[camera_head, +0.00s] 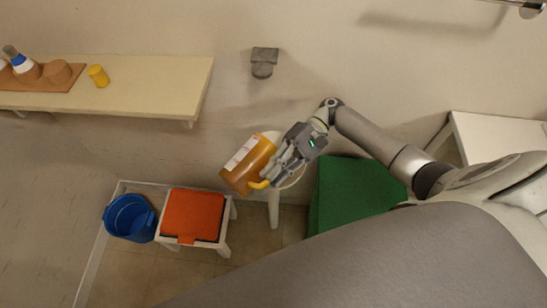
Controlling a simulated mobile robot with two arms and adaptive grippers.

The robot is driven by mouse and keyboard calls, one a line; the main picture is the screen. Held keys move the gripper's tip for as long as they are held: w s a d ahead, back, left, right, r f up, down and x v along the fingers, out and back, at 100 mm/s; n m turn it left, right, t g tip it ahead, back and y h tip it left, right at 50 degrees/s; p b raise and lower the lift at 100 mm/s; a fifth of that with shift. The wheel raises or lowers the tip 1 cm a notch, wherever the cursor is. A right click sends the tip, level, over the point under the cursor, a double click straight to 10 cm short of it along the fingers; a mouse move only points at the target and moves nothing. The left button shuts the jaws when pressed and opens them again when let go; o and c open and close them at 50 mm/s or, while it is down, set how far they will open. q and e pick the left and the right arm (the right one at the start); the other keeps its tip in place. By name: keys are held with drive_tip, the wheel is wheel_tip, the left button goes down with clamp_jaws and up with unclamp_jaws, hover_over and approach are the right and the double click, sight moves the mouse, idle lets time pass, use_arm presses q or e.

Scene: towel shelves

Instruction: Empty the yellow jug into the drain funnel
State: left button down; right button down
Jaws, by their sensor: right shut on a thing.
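The yellow jug (244,171) is orange-yellow with a pale label on its side and a yellow handle. My right gripper (279,169) is shut on it and holds it up in the middle of the camera_head view. The jug looks tilted in the picture; its contents and any pouring cannot be seen. A white rounded rim (297,179), apparently the drain funnel, shows behind and below the gripper, above a white pipe (273,210). The jug and gripper hide most of it. My left gripper is not in view.
A blue bucket (122,217) stands at lower left beside a white stool with a red-orange cloth (193,214). A green box (345,190) is right of the pipe. A wall shelf (150,82) at upper left holds a yellow cup (98,76) and bottles. A grey fixture (264,62) is on the wall.

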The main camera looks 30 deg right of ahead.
drive_tip(key=shift+w+d+r+g+y+b, duration=0.2)
drive_tip(key=shift+d+r+g+y+b, duration=0.1)
drive_tip(key=shift+d+y+b, duration=0.2)
idle(1.1)
